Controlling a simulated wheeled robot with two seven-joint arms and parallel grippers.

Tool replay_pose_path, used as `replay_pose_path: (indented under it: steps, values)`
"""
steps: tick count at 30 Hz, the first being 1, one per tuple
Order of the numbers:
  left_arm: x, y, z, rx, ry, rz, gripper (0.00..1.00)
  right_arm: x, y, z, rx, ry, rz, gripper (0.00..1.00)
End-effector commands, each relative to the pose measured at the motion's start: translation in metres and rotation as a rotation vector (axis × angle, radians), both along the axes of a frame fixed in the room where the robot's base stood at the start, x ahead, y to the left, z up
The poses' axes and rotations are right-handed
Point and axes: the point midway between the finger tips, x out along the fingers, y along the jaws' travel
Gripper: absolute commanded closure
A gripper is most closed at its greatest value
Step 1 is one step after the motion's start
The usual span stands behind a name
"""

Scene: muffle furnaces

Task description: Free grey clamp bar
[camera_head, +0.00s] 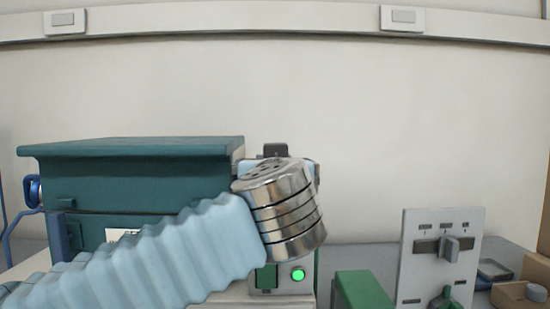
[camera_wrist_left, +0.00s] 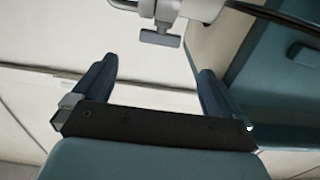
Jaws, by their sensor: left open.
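In the left wrist view, my left gripper (camera_wrist_left: 156,72) is open, with two dark blue fingers spread wide and nothing between them. A grey T-shaped bar piece (camera_wrist_left: 167,38) hangs from a pale metal fitting (camera_wrist_left: 205,8) just beyond the fingertips, apart from them. I cannot tell for certain whether this is the grey clamp bar. In the head view, my ribbed light blue sleeve and shiny wrist hide the left gripper and what lies behind it. My right gripper is in neither view.
A dark teal furnace (camera_head: 140,175) stands at the left. A box with a lit green button (camera_head: 298,275) is behind my wrist. At the right are a green block (camera_head: 362,290), a grey panel with a lever (camera_head: 437,270) and a small tray (camera_head: 493,270). A dark cable (camera_wrist_left: 275,15) crosses the wrist view.

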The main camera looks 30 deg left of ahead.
Motion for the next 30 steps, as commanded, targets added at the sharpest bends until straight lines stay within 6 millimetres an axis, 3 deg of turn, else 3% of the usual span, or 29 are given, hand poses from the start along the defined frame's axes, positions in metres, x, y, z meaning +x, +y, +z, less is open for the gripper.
replay_pose_path:
  steps: [15, 21, 30]
  values:
    - [0.093, 0.057, 0.001, 0.000, 0.005, 0.002, 0.00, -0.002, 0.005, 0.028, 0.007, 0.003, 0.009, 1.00]
    - [0.109, 0.066, 0.000, 0.000, 0.004, 0.000, 0.00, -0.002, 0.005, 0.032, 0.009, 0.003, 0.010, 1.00]
    - [0.111, 0.068, -0.001, 0.001, 0.003, 0.000, 0.00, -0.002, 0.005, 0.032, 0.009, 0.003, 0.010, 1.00]
